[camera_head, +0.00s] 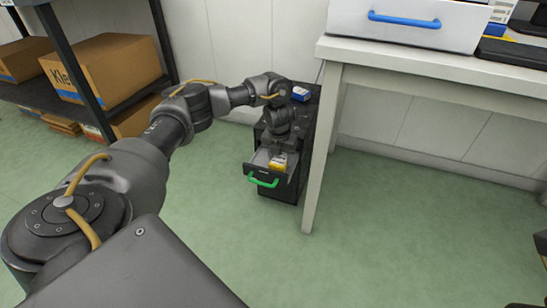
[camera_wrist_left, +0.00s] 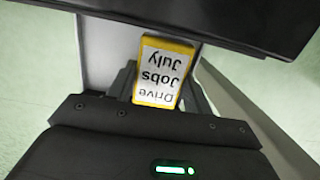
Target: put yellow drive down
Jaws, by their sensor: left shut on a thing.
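The yellow drive (camera_head: 279,162) is at the open drawer of the small black cabinet. In the left wrist view the drive (camera_wrist_left: 163,73) has a white label reading "Drive Jobs July", upside down. My left gripper (camera_head: 279,150) points down from above and is shut on the drive, with its fingers on either side of it. The drawer (camera_head: 262,160) is pulled out and has a green handle (camera_head: 263,181). Whether the drive touches the drawer floor cannot be told. My right gripper is not in view.
A blue and white box (camera_head: 300,94) lies on top of the black cabinet (camera_head: 304,118). A white desk (camera_head: 440,78) stands close on the right, its leg (camera_head: 322,150) beside the cabinet. A shelf with cardboard boxes (camera_head: 105,70) is at the left. The green floor in front is clear.

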